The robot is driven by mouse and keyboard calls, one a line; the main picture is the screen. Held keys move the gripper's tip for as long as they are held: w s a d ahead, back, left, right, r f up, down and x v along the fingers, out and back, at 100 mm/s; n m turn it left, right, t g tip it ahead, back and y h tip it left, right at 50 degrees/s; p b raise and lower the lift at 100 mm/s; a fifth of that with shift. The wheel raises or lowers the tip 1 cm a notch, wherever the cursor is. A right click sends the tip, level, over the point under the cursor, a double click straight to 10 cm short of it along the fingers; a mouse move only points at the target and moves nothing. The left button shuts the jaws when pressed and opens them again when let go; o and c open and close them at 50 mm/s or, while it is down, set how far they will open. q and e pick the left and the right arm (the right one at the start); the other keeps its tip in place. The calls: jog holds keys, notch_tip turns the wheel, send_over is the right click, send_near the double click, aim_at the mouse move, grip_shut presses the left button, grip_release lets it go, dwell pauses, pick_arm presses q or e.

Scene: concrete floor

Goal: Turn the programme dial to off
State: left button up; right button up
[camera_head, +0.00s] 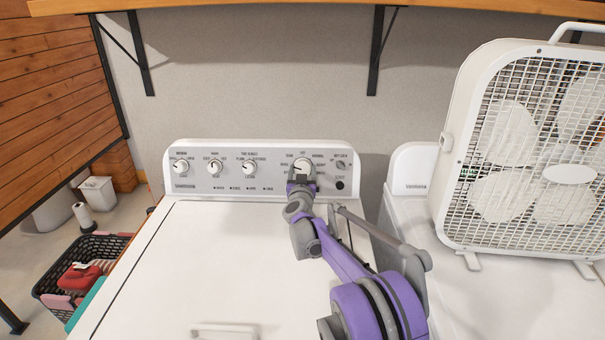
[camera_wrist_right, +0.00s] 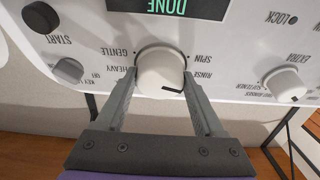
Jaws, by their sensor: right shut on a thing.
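The programme dial (camera_head: 303,166) is the large white knob on the right of the washer's control panel (camera_head: 232,163). In the wrist view the dial (camera_wrist_right: 160,74) sits between the two grey fingers of my right gripper (camera_wrist_right: 160,82), which are shut on its sides. A dark pointer line shows on the dial's lower right there. Labels reading spin, rinse, gentle and heavy surround it; no off label for it is clearly readable. In the head view my right gripper (camera_head: 301,182) reaches the dial from below and hides its lower edge. My left gripper is out of view.
Smaller knobs (camera_head: 214,167) line the panel to the left. A dark start button (camera_head: 340,185) is just right of the dial. A white box fan (camera_head: 540,150) stands on the neighbouring machine. The washer lid (camera_head: 190,260) is bare. A laundry basket (camera_head: 80,265) is at left.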

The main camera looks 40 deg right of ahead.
jog(key=m+g+h+b, duration=0.1)
jog(key=m, duration=0.3)
jog(key=shift+a, duration=0.1)
jog(key=m+g, duration=0.1)
jog(key=m, duration=0.2)
jog(key=shift+w+m+h, duration=0.1)
jog(key=shift+m+h, duration=0.2)
jog(key=m+g, duration=0.2)
jog(key=m, duration=0.2)
jog(key=shift+r, duration=0.15)
jog(key=m, duration=0.2)
jog(key=m+g+p, duration=0.1)
jog(key=m, duration=0.2)
jog(key=shift+g+p, duration=0.3)
jog(key=shift+m, duration=0.4)
jog(key=o, duration=1.4)
jog(key=v, duration=1.1)
jog(key=shift+w, duration=0.1)
